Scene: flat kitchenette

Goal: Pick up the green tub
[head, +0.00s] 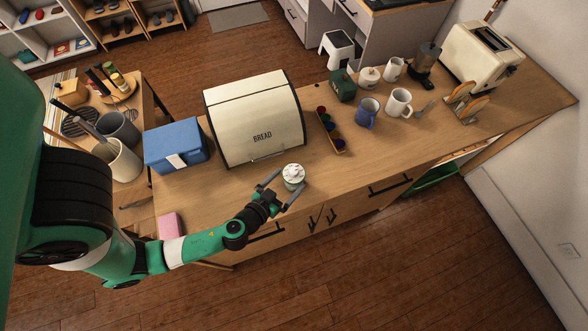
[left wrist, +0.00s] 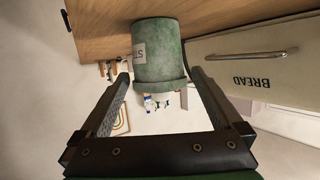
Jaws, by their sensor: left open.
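The green tub (head: 293,184) stands on the wooden counter near its front edge, in front of the bread box, with a whitish top. In the left wrist view the tub (left wrist: 159,52) is a weathered green cylinder with a wider rim and a pale, partly visible label. My left gripper (head: 291,179) is open, its two fingers pointing at the tub from the front edge. In the left wrist view the gripper (left wrist: 160,74) has one finger on either side of the tub's rim end, with gaps visible. My right gripper is not in view.
The cream bread box (head: 253,120) stands close behind the tub, with a blue box (head: 175,145) to its left. A tray of coloured items (head: 331,130), mugs (head: 398,103) and a dark green canister (head: 343,84) stand farther right. The counter just right of the tub is clear.

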